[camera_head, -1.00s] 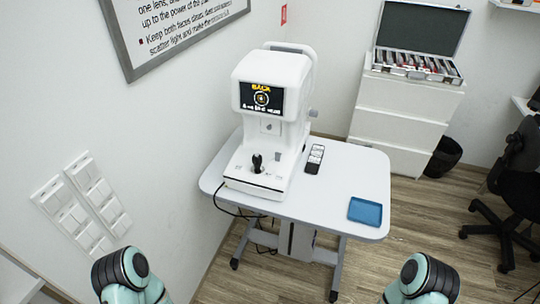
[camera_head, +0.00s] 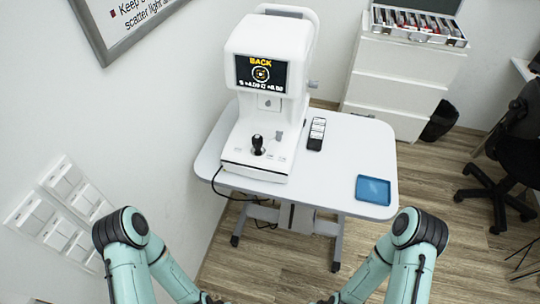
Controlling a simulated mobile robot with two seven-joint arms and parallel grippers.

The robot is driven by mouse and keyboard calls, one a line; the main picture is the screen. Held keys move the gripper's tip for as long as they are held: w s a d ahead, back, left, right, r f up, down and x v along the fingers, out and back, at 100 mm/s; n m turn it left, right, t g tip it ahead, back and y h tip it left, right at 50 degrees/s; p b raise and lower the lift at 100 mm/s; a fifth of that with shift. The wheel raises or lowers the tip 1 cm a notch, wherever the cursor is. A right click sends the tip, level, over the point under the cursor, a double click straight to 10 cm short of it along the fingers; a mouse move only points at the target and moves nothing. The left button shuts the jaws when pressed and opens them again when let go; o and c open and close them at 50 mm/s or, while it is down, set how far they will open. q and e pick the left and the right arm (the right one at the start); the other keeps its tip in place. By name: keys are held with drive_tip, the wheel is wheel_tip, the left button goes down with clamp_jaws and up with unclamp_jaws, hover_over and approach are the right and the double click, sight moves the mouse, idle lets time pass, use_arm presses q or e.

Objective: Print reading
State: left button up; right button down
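A white eye-test machine (camera_head: 247,165) stands upright on a small white table (camera_head: 345,160). Its lit screen (camera_head: 262,73) reads "BACK" in yellow above a ring-shaped image, with small white characters below. A black joystick (camera_head: 257,146) stands on its base. Small markings beside the joystick are too small to read. No printed slip can be made out. A black holder with several white pieces (camera_head: 316,134) lies right of the machine. An empty-looking blue tray (camera_head: 373,190) lies at the table's front right. Both my arms enter from below; neither gripper can be made out.
A white drawer cabinet (camera_head: 400,75) behind the table bears an open case of lenses (camera_head: 418,27). A dark bin (camera_head: 440,121) and a black office chair (camera_head: 508,165) are at right. Table's right half is mostly clear.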

use_arm(q)
clamp_jaws()
idle(1.7)
